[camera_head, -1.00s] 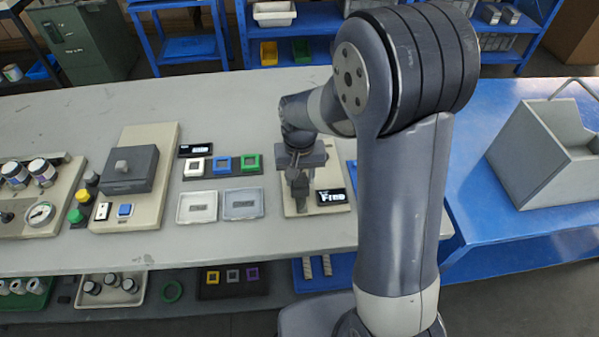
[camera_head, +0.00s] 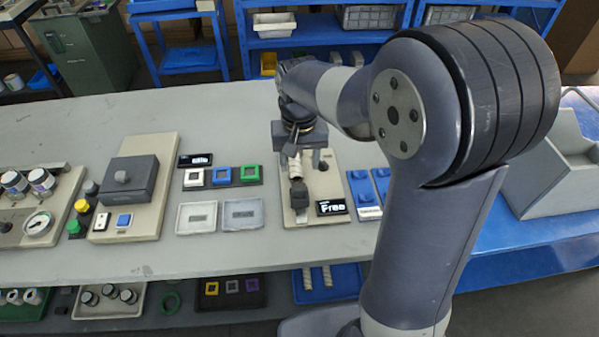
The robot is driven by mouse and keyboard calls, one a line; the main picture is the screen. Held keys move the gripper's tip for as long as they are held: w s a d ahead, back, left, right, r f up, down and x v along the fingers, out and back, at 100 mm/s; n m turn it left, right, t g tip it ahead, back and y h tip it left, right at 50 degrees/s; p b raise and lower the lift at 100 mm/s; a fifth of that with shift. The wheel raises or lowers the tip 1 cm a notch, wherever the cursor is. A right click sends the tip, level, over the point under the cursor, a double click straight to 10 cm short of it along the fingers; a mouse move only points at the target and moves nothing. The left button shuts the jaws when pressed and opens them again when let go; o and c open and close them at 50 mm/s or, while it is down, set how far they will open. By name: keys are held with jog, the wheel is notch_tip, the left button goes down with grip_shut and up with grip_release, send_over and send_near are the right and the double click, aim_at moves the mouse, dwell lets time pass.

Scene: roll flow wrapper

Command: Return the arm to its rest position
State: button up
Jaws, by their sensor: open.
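My gripper (camera_head: 296,150) hangs over the beige base plate (camera_head: 323,168) near the middle of the table. It is small here and its fingertips are partly lost against what lies below; its jaws look open. A whitish roll-like piece (camera_head: 296,161) shows just below the gripper, at a dark grey fixture (camera_head: 299,190) on the plate. I cannot tell whether the gripper touches it. A small black display (camera_head: 331,207) on the plate reads "Free". My arm reaches in from the right, bent at a large dark elbow, and covers part of the table.
Left of the plate lie two shallow trays (camera_head: 243,215) and a rack of white, blue and green squares (camera_head: 222,176). A grey box on a beige base (camera_head: 128,178) stands further left. Blue pieces (camera_head: 363,189) lie right of the plate. A grey bin (camera_head: 550,165) stands far right.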

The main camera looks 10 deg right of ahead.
aim_at(300, 188)
jog(key=shift+r, duration=0.65)
notch_tip(300, 188, down, 11)
jog(key=shift+r, duration=0.1)
jog(key=shift+w, duration=1.05)
jog(key=shift+w+p, duration=0.35)
jog(key=shift+w, duration=0.4)
